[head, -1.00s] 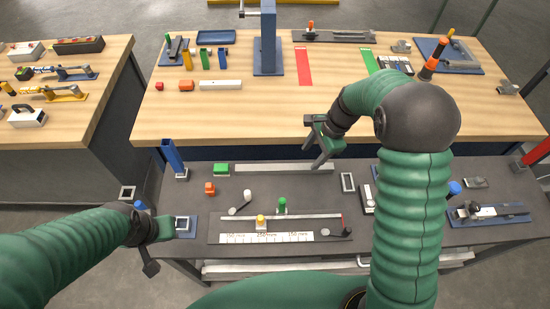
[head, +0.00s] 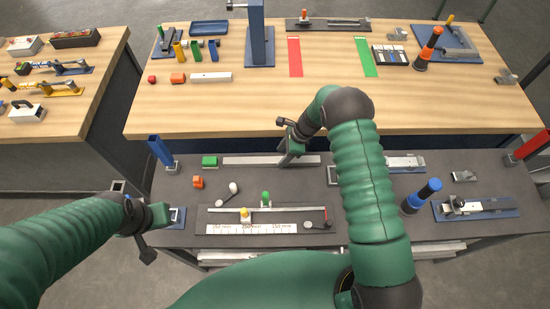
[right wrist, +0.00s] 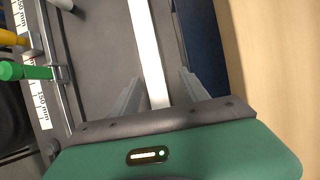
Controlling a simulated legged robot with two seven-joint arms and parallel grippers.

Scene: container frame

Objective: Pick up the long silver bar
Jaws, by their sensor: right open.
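The long silver bar (head: 245,160) lies flat along the far edge of the dark front table. My right gripper (head: 285,163) is over its right half, with the fingers pointing down. In the right wrist view the bar (right wrist: 147,45) runs between the two spread fingers of the open right gripper (right wrist: 160,92), one finger on each side. I cannot tell how far the fingertips are above the table. My left gripper (head: 152,245) is at the front table's left edge, away from the bar; its jaw opening is unclear.
A green block (head: 209,161) lies close to the bar's left end. A ruler fixture (head: 230,229) with yellow and green knobs sits in front. A blue post (head: 159,150) stands at the left, and a blue cylinder (head: 424,195) stands at the right. The wooden table (head: 330,105) is behind.

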